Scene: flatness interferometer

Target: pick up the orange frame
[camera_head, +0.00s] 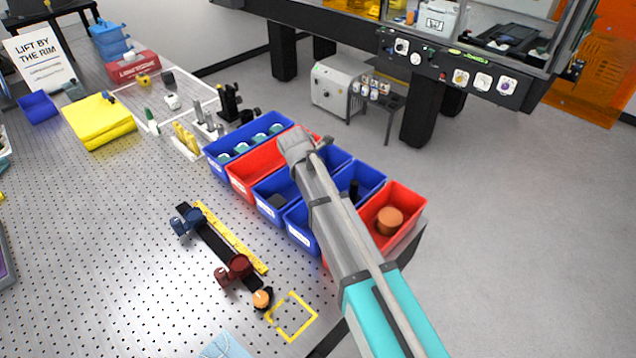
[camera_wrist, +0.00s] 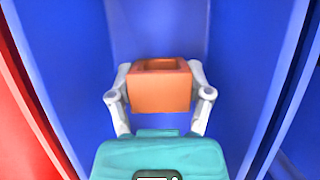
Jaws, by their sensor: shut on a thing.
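The orange frame (camera_wrist: 160,94) is a hollow, square-sided block with an open top. In the wrist view it is between the two grey fingers of my gripper (camera_wrist: 160,92), which are shut on its left and right sides. Blue bin walls (camera_wrist: 240,40) rise around it, with a red wall at far left. I cannot tell whether the frame touches the bin floor. In the head view my arm reaches over the row of bins and hides the frame and my fingertips.
Red (camera_head: 262,168) and blue bins stand in a row along the perforated table's (camera_head: 110,250) edge. The right red bin (camera_head: 412,202) holds an orange round piece (camera_head: 389,221). A black rail (camera_head: 220,247) with mounts and a yellow square outline (camera_head: 291,317) are nearer. A yellow cloth (camera_head: 98,120) lies at left.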

